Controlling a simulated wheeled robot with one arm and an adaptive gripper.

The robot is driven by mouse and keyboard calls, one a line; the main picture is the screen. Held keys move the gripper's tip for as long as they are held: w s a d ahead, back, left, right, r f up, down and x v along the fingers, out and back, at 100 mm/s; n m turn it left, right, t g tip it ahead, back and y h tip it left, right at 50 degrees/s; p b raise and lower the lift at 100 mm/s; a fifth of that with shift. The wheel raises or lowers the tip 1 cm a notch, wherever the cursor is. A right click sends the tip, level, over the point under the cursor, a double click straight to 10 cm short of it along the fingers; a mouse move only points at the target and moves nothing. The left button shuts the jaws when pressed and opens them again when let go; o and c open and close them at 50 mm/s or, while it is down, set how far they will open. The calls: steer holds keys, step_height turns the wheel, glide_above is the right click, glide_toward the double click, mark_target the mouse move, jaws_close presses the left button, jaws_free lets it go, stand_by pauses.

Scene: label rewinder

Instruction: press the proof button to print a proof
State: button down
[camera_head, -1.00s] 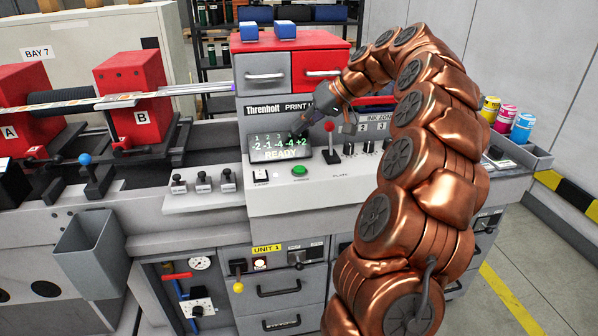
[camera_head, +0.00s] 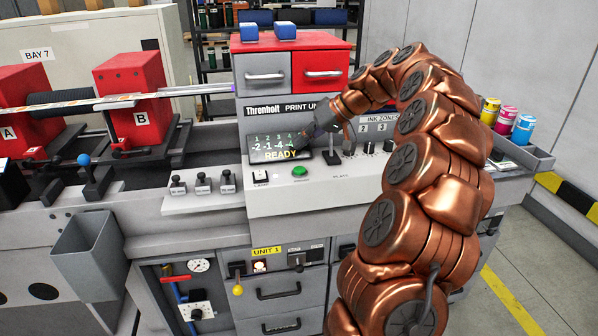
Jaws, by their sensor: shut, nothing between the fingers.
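The green button (camera_head: 300,171) sits on the sloped grey console, below the display and above a small label too blurred to read surely. The display (camera_head: 279,149) is lit, with a row of numbers and the word READY. My gripper (camera_head: 309,153) is shut and empty, pointing down in front of the display's right edge. In the picture it is just above the green button, apart from it. The gripper covers the end of the number row and the top of a black lever (camera_head: 332,158).
Black knobs (camera_head: 368,147) stand to the right. Three small levers (camera_head: 201,184) are on a ledge at left. Red and grey drawers (camera_head: 323,72) rise behind the console. My copper arm hides the console's right part.

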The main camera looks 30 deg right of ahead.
mark_target(302, 169)
steer(key=shift+f+b, duration=1.2)
steer(key=shift+f, duration=1.1)
steer(key=shift+f+b, duration=0.9)
steer(key=shift+b, duration=0.2)
stand_by(0.4)
steer(key=shift+r, duration=0.9)
steer(key=shift+r+p, duration=1.1)
steer(key=shift+r, duration=1.45)
steer(key=shift+a, duration=0.1)
